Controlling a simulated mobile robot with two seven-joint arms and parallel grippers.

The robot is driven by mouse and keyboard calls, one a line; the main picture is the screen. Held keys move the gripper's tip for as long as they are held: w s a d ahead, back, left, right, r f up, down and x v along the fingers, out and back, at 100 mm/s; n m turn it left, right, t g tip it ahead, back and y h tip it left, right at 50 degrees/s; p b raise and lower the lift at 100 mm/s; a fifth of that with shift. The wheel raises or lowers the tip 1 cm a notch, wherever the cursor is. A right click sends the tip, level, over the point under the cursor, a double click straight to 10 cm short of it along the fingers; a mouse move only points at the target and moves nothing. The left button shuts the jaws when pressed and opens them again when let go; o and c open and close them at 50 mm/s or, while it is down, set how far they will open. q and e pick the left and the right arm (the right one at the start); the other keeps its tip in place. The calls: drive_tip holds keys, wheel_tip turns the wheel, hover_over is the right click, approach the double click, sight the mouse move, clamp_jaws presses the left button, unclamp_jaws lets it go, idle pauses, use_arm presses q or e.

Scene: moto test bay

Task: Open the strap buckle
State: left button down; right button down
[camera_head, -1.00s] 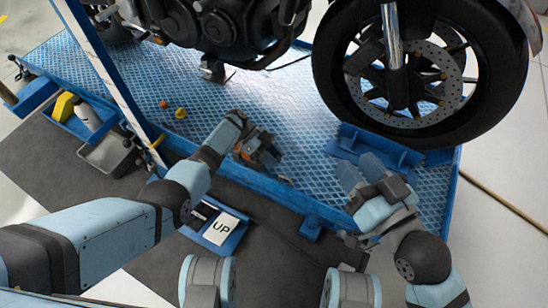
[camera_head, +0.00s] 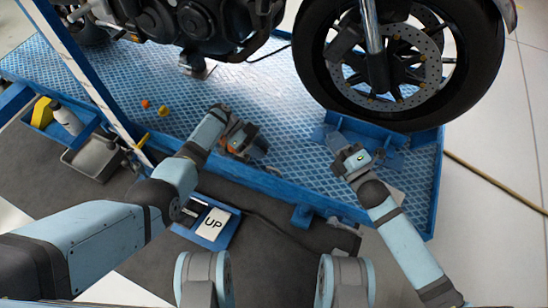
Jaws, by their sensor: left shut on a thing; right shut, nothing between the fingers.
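My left gripper (camera_head: 248,148) is low over the blue platform, near its front edge. It is shut on a small orange and dark thing (camera_head: 236,147), likely the strap buckle, mostly hidden by the gripper. I cannot make out the buckle's lever or whether it is open. My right gripper (camera_head: 337,145) is shut and empty. It is to the right of the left gripper, just in front of the blue wheel chock, with a clear gap between the two grippers.
The motorcycle's front wheel (camera_head: 395,70) stands in the blue wheel chock (camera_head: 400,140). A blue post (camera_head: 85,62) rises at left. A grey bin (camera_head: 92,157), a white bottle (camera_head: 66,119) and a control box marked UP (camera_head: 230,232) are along the front. Platform between is clear.

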drive_tip(key=a+f+n+g+y, duration=0.1)
drive_tip(key=a+f+n+g, duration=0.1)
drive_tip(key=f+n, duration=0.4)
drive_tip(key=w+a+f+n+g+y, duration=0.1)
drive_tip(key=f+n+g, duration=0.3)
drive_tip(key=n, duration=0.6)
drive_tip(key=w+a+f+n+g+y, duration=0.1)
drive_tip(key=a+f+n+g+y, duration=0.2)
drive_tip(key=f+n, duration=0.5)
drive_tip(key=shift+a+f+g, duration=0.1)
drive_tip(key=shift+f+g, duration=0.3)
drive_tip(key=shift+n, duration=0.3)
drive_tip(key=x, duration=0.9)
drive_tip(key=shift+a+r, duration=0.1)
drive_tip(key=shift+a, duration=0.25)
